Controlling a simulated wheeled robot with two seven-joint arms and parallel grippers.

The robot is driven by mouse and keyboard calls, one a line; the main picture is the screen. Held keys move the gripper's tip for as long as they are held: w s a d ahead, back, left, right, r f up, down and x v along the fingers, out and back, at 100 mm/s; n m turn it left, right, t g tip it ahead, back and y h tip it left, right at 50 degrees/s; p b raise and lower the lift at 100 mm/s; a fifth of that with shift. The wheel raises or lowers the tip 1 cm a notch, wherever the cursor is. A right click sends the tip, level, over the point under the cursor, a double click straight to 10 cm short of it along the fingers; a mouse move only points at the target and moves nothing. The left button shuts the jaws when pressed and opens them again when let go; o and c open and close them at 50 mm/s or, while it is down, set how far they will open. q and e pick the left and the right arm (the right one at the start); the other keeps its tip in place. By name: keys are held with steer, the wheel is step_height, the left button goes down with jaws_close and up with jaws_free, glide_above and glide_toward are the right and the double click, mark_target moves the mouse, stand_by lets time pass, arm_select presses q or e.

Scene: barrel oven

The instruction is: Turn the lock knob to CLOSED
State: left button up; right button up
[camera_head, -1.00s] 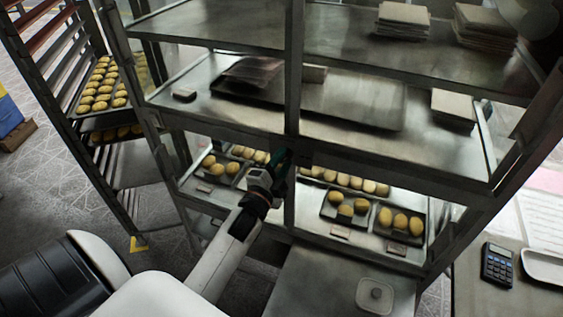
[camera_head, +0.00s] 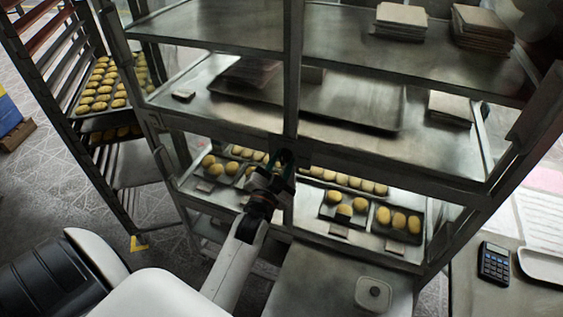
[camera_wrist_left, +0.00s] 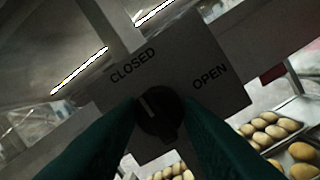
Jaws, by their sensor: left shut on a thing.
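The black lock knob (camera_wrist_left: 160,115) sits on a grey plate (camera_wrist_left: 225,99) in the left wrist view. CLOSED is printed at the plate's upper left and OPEN at its right. The knob's white mark points up and left, roughly toward the word CLOSED. My left gripper (camera_wrist_left: 160,106) has its dark green fingers on either side of the knob, shut on it. In the head view my left gripper (camera_head: 283,162) is at the cabinet's central post and hides the knob. My right gripper is not in view.
The metal cabinet (camera_head: 400,150) holds trays with bread rolls (camera_head: 400,220) below. A tall rack (camera_head: 110,185) with rolls stands at left. A counter (camera_head: 475,300) with a calculator (camera_head: 495,263) is at lower right. A metal surface (camera_head: 315,285) with a lidded box (camera_head: 373,293) lies below the cabinet.

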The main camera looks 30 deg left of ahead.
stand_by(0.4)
arm_select(q)
steer(key=o, duration=1)
steer(key=shift+c, duration=0.2)
steer(key=b+v, duration=0.3)
steer(key=v, duration=0.9)
steer(key=shift+f, duration=0.1)
